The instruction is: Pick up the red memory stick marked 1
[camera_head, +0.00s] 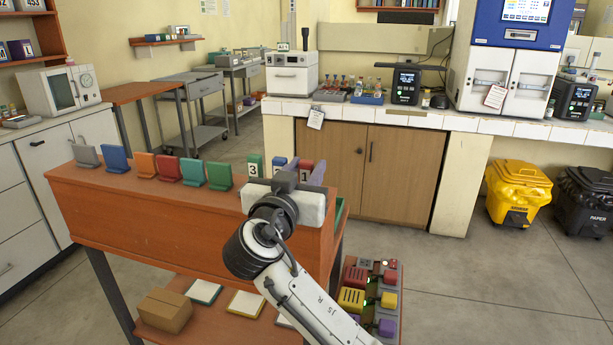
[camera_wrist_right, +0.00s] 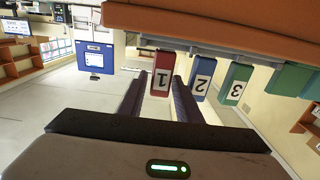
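The red memory stick marked 1 (camera_head: 306,166) stands at the right end of the wooden desk's top shelf, partly hidden by my right gripper (camera_head: 301,176). In the right wrist view, which is upside down, the red stick (camera_wrist_right: 161,75) shows between the tips of my right gripper's fingers (camera_wrist_right: 159,86). The fingers are apart, and I cannot tell whether either touches it. The blue stick marked 2 (camera_head: 279,165) and the green stick marked 3 (camera_head: 254,165) stand beside it; in the wrist view they are the blue stick (camera_wrist_right: 201,78) and green stick (camera_wrist_right: 235,84). My left gripper is not in view.
Several coloured plates, including a teal one (camera_head: 220,176) and a red one (camera_head: 167,170), stand along the same shelf (camera_head: 190,215). A cardboard box (camera_head: 165,311) lies on the lower board. A panel with coloured blocks (camera_head: 353,299) is at lower right. Open floor lies right.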

